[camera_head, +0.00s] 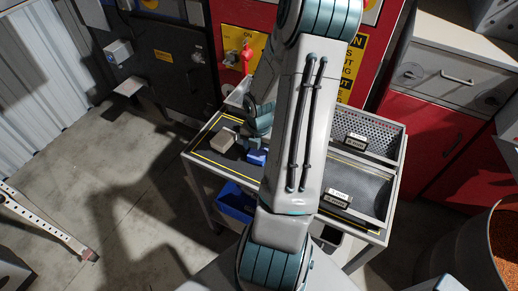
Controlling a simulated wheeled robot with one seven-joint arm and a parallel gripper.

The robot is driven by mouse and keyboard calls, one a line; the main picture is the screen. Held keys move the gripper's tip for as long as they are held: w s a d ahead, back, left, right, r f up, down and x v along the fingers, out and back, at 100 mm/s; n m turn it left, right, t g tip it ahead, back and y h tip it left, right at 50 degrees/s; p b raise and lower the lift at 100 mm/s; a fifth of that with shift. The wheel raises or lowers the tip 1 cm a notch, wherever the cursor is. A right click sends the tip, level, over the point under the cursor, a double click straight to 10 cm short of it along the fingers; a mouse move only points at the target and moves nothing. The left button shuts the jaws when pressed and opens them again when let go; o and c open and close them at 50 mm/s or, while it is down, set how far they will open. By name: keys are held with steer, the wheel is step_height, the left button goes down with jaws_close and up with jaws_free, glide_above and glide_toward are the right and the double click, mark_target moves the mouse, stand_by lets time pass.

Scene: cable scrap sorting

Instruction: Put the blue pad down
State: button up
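A small blue block (257,157), likely the blue pad, shows at the left part of the cart top, just left of my arm. My arm covers its right side. I cannot tell whether it rests on the surface or is held. My gripper is mostly behind my arm; a dark teal part near the wrist (262,118) shows just above the blue block. The fingertips are hidden, so I cannot tell whether they are open or touch the block.
A grey-brown block (224,139) lies on the dark, yellow-lined surface (205,158). Right of my arm are a perforated tray (375,128) and a smooth tray (365,185) with labels. A blue bin (237,203) sits below. Red machinery stands behind the cart.

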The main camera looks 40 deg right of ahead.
steer(key=shift+w, duration=0.1)
steer(key=shift+d+f, duration=0.1)
steer(key=shift+f, duration=0.05)
steer(key=shift+f+b, duration=0.15)
steer(key=shift+b, duration=0.4)
step_height(320, 180, up, 14)
steer(key=p, duration=0.3)
steer(key=s+a+r+m+t, duration=0.1)
steer(key=s+a+r+m, duration=0.1)
steer(key=a+r+m, duration=0.2)
steer(key=s+a+r+m+t, duration=0.1)
steer(key=s+a+r+m, duration=0.2)
steer(key=a+m, duration=0.8)
steer(key=s+a+r+m+t, duration=0.1)
steer(key=s+a+r+m, duration=0.2)
steer(key=a+r+m, duration=0.3)
steer(key=shift+a+m, duration=1)
steer(key=shift+m, duration=0.1)
steer(key=shift+d, duration=0.1)
